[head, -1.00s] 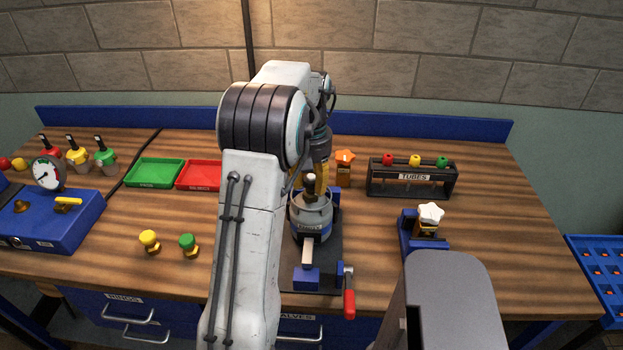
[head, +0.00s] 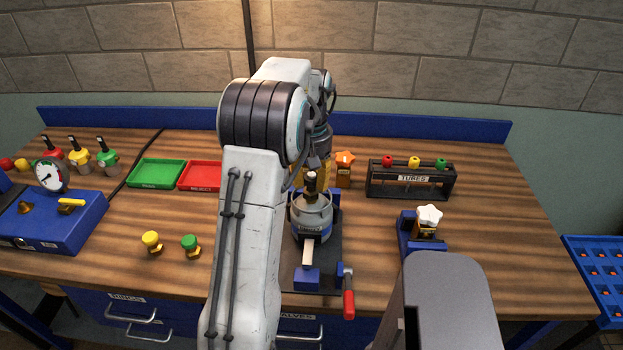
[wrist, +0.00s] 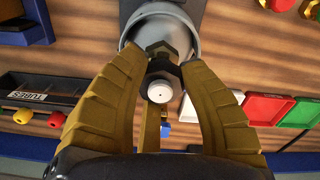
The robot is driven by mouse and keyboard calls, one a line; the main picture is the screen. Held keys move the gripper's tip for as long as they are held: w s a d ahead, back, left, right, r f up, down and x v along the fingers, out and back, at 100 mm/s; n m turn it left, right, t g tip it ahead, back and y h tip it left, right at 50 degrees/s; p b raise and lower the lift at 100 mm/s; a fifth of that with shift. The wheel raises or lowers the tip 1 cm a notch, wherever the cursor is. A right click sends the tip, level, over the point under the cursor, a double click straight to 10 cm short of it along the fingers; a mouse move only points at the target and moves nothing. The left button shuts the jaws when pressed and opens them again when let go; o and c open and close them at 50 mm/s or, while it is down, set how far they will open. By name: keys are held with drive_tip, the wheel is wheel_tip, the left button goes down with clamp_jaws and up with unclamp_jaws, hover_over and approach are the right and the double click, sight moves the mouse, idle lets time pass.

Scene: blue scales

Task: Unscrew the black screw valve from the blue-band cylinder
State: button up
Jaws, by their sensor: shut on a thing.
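The grey cylinder (head: 311,224) with a blue band stands upright in a clamp on a dark base plate. The black screw valve (head: 311,186) sits upright on its top. In the wrist view the cylinder's grey collar (wrist: 185,25) rings the black valve (wrist: 158,54), and a pale round end of the valve faces the camera. My gripper (wrist: 160,66) is shut on the valve, with one tan finger on each side of it. In the head view the gripper (head: 317,172) is partly hidden behind my arm.
A clamp with a red handle (head: 348,304) is in front. A white star knob (head: 429,216) in a blue holder and a tubes rack (head: 413,181) are at right. Green (head: 157,173) and red (head: 200,175) trays and yellow and green valves are left.

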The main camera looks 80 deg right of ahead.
drive_tip(key=shift+r+p, duration=0.75)
drive_tip(key=shift+r, duration=0.2)
drive_tip(key=shift+r+p, duration=2.05)
drive_tip(key=shift+r, duration=0.3)
